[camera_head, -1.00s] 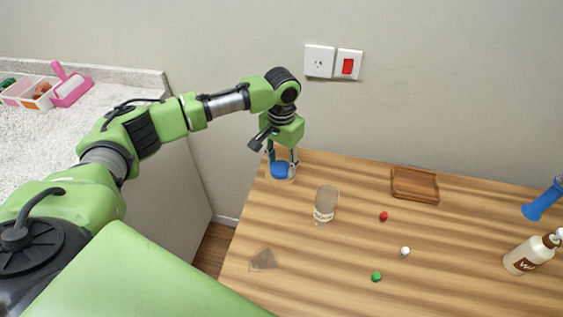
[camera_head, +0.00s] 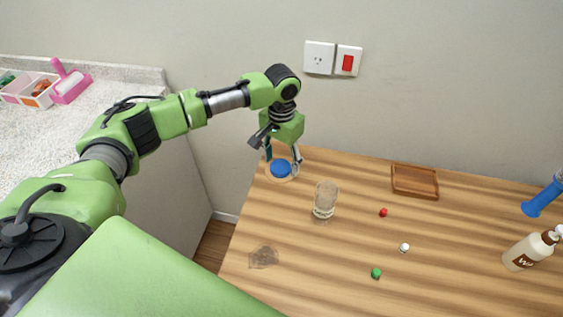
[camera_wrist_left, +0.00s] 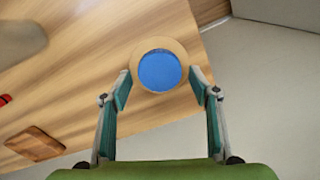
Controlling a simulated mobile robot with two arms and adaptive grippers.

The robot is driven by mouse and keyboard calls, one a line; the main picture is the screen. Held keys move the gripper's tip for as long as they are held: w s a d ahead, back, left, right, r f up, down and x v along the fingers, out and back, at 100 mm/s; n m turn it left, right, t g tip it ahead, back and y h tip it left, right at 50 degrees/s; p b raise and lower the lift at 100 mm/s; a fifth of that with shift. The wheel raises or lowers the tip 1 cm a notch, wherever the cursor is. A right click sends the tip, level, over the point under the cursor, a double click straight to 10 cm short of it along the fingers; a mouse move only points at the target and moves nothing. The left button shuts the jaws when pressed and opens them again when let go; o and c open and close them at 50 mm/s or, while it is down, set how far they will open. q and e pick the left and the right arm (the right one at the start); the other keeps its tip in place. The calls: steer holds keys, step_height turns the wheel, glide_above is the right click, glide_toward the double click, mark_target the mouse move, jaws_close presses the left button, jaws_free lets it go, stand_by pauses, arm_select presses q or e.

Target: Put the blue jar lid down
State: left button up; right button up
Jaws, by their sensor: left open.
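The blue jar lid (camera_head: 280,168) lies flat on a round tan coaster (camera_head: 293,177) near the table's back left corner. The lid (camera_wrist_left: 160,70) and the coaster's tan rim (camera_wrist_left: 160,42) also show in the left wrist view. My left gripper (camera_head: 283,160) is open, pointing down over the lid. In the left wrist view, the fingers of my left gripper (camera_wrist_left: 160,88) are spread on either side of the lid, with a gap on each side. A clear glass jar (camera_head: 325,201) stands to the right of the lid. My right gripper is not in view.
A wooden tray (camera_head: 414,182) lies at the back. Small red (camera_head: 383,212), white (camera_head: 404,248) and green (camera_head: 376,273) balls lie on the table. A pump bottle (camera_head: 530,250) and a blue object (camera_head: 543,198) are at the right. The wall is close behind.

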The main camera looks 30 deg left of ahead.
mark_target(281, 165)
arm_select(q)
step_height(281, 165, up, 12)
stand_by(0.4)
stand_by(0.4)
